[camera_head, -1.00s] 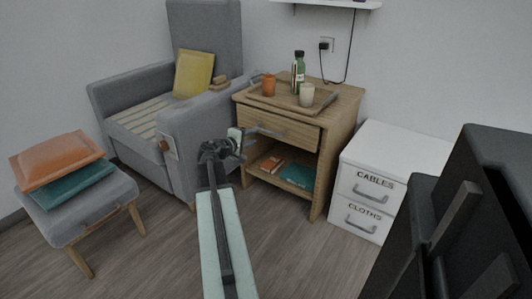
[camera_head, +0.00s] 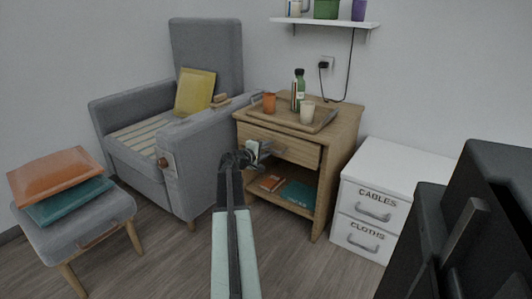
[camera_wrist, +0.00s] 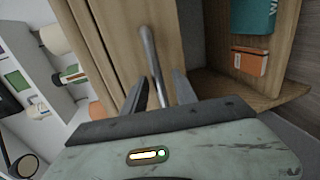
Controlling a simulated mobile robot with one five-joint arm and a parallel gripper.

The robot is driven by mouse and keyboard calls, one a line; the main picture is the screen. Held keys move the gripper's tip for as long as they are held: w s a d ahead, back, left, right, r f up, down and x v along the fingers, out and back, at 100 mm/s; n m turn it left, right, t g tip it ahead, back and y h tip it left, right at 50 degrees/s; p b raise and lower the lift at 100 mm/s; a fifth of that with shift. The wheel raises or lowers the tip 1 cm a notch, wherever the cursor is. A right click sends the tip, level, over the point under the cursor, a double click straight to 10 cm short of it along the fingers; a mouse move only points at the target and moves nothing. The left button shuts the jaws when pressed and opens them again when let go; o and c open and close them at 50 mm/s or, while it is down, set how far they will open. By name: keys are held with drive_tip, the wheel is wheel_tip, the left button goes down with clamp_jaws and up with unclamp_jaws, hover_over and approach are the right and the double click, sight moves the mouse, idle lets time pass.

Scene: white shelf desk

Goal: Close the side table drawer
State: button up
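The wooden side table (camera_head: 342,140) has one drawer (camera_head: 300,153) below its top. The drawer front seems to stand out a little from the frame. Its grey bar handle (camera_head: 277,150) also shows in the wrist view (camera_wrist: 150,58). My gripper (camera_head: 262,152) is in front of the drawer's left half, at the handle. In the wrist view, my gripper (camera_wrist: 160,90) has its two dark fingers apart. The end of the handle bar lies between them. I cannot tell whether either finger touches the bar.
A tray (camera_head: 325,122) with a green bottle (camera_head: 299,88) and cups stands on the table. Books (camera_head: 297,192) lie on the lower shelf. A grey armchair (camera_head: 186,148) stands close on the left, a white drawer cabinet (camera_head: 400,170) on the right. Open floor lies in front.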

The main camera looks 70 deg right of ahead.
clamp_jaws()
idle(1.3)
